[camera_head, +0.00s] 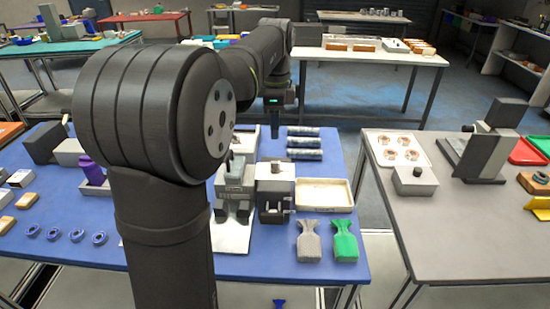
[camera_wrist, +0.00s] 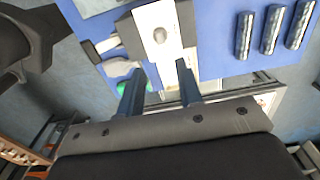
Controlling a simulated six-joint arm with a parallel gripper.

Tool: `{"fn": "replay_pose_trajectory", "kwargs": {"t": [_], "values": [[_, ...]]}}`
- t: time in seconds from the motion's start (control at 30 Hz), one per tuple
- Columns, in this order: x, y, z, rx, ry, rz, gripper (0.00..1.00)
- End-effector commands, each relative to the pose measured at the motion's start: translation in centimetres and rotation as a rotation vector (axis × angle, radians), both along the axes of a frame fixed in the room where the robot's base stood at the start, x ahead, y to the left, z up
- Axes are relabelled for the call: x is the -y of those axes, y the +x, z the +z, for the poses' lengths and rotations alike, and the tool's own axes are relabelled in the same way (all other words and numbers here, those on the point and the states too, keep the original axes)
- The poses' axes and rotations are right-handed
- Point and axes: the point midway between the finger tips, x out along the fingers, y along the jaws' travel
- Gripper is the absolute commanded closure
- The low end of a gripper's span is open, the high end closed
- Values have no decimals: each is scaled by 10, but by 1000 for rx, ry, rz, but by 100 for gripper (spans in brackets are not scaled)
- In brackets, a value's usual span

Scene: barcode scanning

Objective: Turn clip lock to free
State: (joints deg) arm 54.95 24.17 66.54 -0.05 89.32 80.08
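My gripper (camera_head: 275,130) hangs over the back part of the blue table in the head view. In the wrist view its two dark fingers (camera_wrist: 159,84) stand apart with nothing gripped between them. A pale box with a small round knob (camera_wrist: 161,36) lies beyond the fingertips there, partly behind the right finger. No part is clearly recognisable as the clip lock. In the head view a grey box-like device (camera_head: 275,188) stands on the blue table beside a grey fixture (camera_head: 236,176) on a pale plate. My arm hides part of the table left of them.
Three dark cylinders (camera_head: 304,143) lie behind an empty cream tray (camera_head: 323,195). A grey bag-shaped item (camera_head: 309,243) and a green one (camera_head: 344,241) lie at the front. A grey table (camera_head: 450,235) stands to the right, across a gap.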

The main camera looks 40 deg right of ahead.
Motion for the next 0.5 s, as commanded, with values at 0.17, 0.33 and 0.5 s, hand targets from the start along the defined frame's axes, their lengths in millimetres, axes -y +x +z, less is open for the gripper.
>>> {"fn": "replay_pose_trajectory", "kwargs": {"t": [0.17, 0.33, 0.5], "values": [[0, 0, -41, -2, 4, 0, 67], [0, 0, -74, -1, 3, 0, 67], [0, 0, -97, -1, 2, 0, 67]]}}
